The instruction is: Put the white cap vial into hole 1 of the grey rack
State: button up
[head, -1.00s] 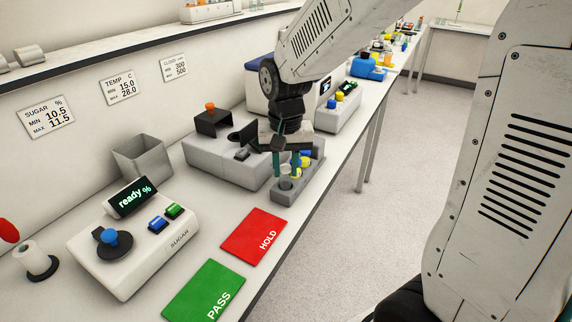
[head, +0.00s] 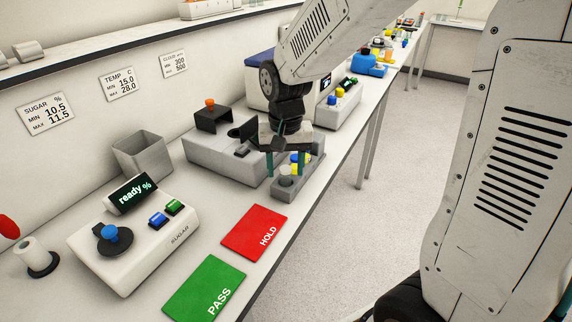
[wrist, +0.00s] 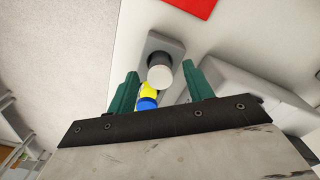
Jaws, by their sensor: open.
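The white cap vial (wrist: 160,76) stands in the end hole of the grey rack (wrist: 158,40), nearest the red HOLD mat. It also shows in the head view (head: 286,171), low in the rack (head: 284,194). My gripper (head: 286,164) is open above the rack, with one green finger on each side of the vials. In the wrist view the fingers (wrist: 161,80) stand apart from the white cap. A yellow cap (wrist: 148,89) and a blue cap (wrist: 147,104) are behind it in the rack, between the fingers. No hole numbers can be read.
A grey instrument (head: 215,160) stands close left of the rack. The red HOLD mat (head: 252,228) and green PASS mat (head: 200,290) lie in front, near the bench edge. The sugar meter (head: 145,250) is at the front left.

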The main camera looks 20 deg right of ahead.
aim_at(285, 168)
notch_tip(285, 168, up, 8)
jog(key=shift+f, duration=0.1)
jog(key=s+d+r+n, duration=0.1)
jog(key=s+n, duration=0.1)
jog(key=s, duration=0.9)
jog(key=s+d+r+n+t, duration=0.1)
jog(key=s+d+r+n, duration=0.1)
jog(key=s, duration=0.9)
jog(key=shift+d, duration=0.15)
